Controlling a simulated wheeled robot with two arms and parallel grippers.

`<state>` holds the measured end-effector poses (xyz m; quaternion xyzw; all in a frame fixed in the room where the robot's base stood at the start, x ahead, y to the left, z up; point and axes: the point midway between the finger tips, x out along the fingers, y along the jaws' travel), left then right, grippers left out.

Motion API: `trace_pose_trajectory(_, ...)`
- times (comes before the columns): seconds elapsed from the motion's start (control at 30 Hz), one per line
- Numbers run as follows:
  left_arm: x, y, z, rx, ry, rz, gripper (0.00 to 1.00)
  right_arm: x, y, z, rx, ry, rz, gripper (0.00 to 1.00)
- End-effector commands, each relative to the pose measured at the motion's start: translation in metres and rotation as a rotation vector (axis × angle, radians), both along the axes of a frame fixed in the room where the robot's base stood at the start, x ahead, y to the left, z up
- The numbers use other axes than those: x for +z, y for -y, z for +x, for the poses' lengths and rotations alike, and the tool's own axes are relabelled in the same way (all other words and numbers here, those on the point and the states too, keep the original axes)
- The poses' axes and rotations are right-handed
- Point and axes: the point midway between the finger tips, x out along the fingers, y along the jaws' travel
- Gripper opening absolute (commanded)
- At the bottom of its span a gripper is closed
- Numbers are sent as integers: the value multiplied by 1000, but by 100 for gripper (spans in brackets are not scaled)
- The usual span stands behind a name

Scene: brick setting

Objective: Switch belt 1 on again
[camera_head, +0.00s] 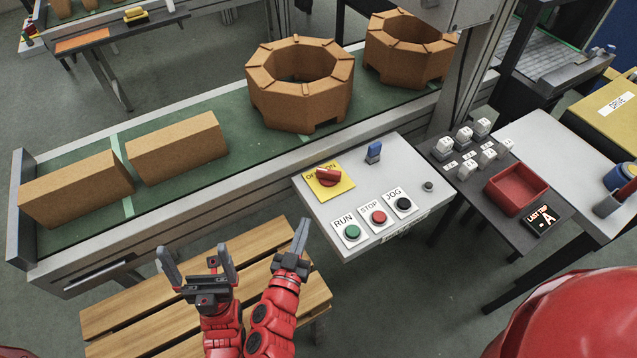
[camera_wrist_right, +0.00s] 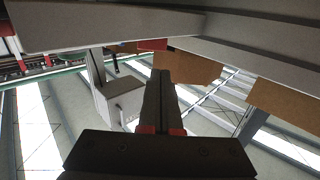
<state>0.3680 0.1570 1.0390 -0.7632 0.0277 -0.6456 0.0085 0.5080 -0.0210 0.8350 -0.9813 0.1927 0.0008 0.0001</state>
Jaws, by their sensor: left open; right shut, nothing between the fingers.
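The pale control panel (camera_head: 330,203) stands at the front of a green conveyor belt (camera_head: 75,216). It carries a red rotary switch (camera_head: 328,177) on a yellow OFF/ON plate; which mark it points to is unclear. Along its front are a green RUN button (camera_head: 352,232), a red STOP button (camera_head: 378,217) and a black JOG button (camera_head: 403,204). The label on its front edge is unreadable. My right gripper (camera_head: 303,232) is shut and empty, left of the RUN button and apart from it; its shut fingers show in the right wrist view (camera_wrist_right: 160,85). My left gripper (camera_head: 195,257) is open and empty, farther left.
Two brown blocks (camera_head: 177,147) and two octagonal brown rings (camera_head: 300,105) sit on the belt. A blue piece (camera_head: 374,151) stands on the panel. A slatted wooden platform (camera_head: 140,308) lies below my grippers.

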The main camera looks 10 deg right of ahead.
Motion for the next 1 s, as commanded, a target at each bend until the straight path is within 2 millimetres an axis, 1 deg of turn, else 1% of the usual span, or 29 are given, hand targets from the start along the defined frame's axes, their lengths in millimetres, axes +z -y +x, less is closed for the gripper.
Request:
trace_pose_trajectory(0.17, 3, 0, 0, 0, 0, 0, 100, 3, 10, 21, -5, 7, -2, 0)
trace_pose_trajectory(0.4, 9, 0, 0, 0, 0, 0, 100, 4, 30, 69, -5, 6, -4, 0)
trace_pose_trajectory(0.6, 15, 0, 0, 0, 0, 0, 100, 4, 45, 104, -5, 6, -3, 0)
trace_pose_trajectory(0.8, 19, 0, 0, 0, 0, 0, 100, 2, 51, 123, -3, 3, 0, 0)
trace_pose_trajectory(1.0, 19, 0, 0, 0, 0, 0, 100, 1, 53, 128, -2, 2, 0, 0)
